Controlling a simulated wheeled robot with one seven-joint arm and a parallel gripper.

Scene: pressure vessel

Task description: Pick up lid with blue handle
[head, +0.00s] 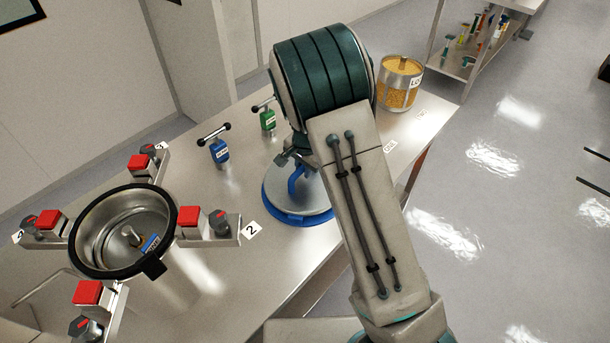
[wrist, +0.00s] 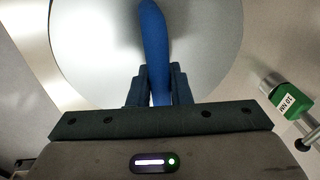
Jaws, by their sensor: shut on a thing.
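The lid (head: 285,205) is a round metal disc with a blue rim and a blue handle (head: 295,181). In the head view it is at the middle of the metal table, partly hidden by my arm. In the wrist view the blue handle (wrist: 154,45) runs between my fingers above the pale lid disc (wrist: 100,40). My gripper (wrist: 158,88) is shut on the handle. In the head view my gripper is mostly hidden behind my arm. I cannot tell whether the lid touches the table.
An open pressure vessel (head: 88,240) with a black rim and red-topped clamps stands at the left. A blue T-handled tool (head: 219,152) and a green one (head: 268,120) stand behind the lid. A jar with yellow contents (head: 397,92) stands at the table's far end.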

